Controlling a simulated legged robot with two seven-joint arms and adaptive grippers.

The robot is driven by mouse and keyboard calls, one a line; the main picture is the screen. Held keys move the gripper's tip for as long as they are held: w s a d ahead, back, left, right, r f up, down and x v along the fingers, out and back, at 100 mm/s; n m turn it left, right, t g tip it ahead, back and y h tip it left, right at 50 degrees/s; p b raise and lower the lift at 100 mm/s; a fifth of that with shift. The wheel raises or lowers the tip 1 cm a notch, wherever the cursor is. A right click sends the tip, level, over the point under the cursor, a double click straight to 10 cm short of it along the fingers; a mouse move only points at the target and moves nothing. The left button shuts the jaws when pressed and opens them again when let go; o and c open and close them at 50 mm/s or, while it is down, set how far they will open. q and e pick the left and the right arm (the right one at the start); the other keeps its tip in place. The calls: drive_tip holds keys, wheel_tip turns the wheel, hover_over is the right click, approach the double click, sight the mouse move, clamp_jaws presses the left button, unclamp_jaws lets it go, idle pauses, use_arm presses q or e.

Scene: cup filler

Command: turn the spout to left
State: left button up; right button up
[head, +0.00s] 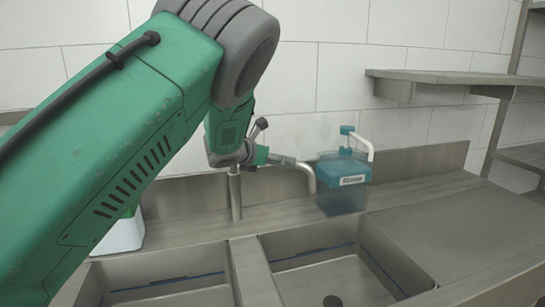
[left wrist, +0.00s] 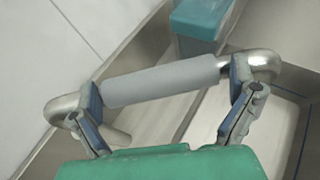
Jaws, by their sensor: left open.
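The metal spout (head: 303,168) rises from a post (head: 236,195) behind the sink and curves down at its right end, above the right basin. In the left wrist view, the spout's grey sleeve (left wrist: 160,82) runs across the picture between the two fingers of my left gripper (left wrist: 167,92). The fingers are wide apart, one near each end of the sleeve. I cannot tell whether they touch the spout. In the head view my left gripper (head: 257,148) is at the spout, and my arm partly hides it. My right gripper is not in view.
A teal dispenser (head: 343,185) with a white nozzle stands on the ledge close to the right of the spout. A white container (head: 121,236) is partly behind my arm. Two basins (head: 325,275) lie in front; the counter at right (head: 460,230) is clear. A shelf (head: 440,76) hangs above.

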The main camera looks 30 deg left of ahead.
use_arm(q)
drive_tip(key=shift+w+d, duration=0.1)
drive_tip(key=shift+d, duration=0.05)
drive_tip(key=c, duration=1.1)
drive_tip(key=shift+s+a, duration=0.2)
drive_tip(key=shift+a, duration=0.25)
drive_tip(key=c, duration=0.3)
drive_tip(key=shift+d, duration=0.1)
drive_tip(key=shift+w+d, duration=0.1)
drive_tip(key=shift+d, duration=0.05)
